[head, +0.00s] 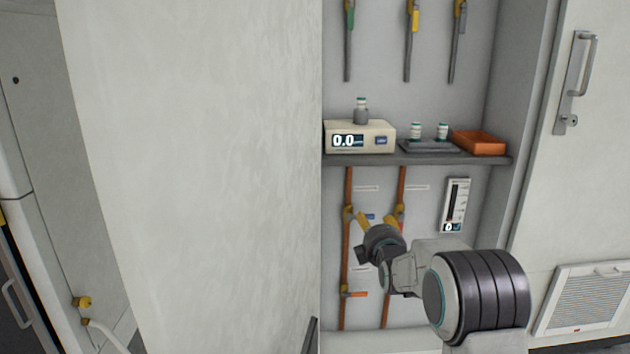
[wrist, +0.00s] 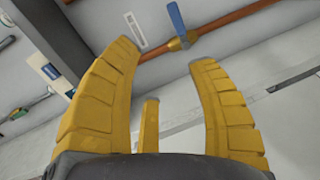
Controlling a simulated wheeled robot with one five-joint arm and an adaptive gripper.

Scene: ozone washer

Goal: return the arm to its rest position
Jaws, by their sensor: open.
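My gripper (head: 377,223) is at the end of my arm, low in front of the recessed cabinet in the head view. Its yellow fingers point up and away from the camera, in front of the pipes. In the wrist view my gripper (wrist: 164,55) has its two long fingers spread wide with nothing between them. A copper pipe (wrist: 228,20) with a blue-handled valve (wrist: 177,24) shows beyond the fingertips. I cannot tell how far the fingers are from the pipes.
A shelf (head: 420,160) above the gripper holds an instrument reading 0.0 (head: 358,138), small vials (head: 415,131) and an orange tray (head: 479,143). Copper pipes (head: 347,190) and a gauge (head: 455,205) are behind the arm. A large pale panel (head: 200,180) stands left; a handled door (head: 590,150) stands right.

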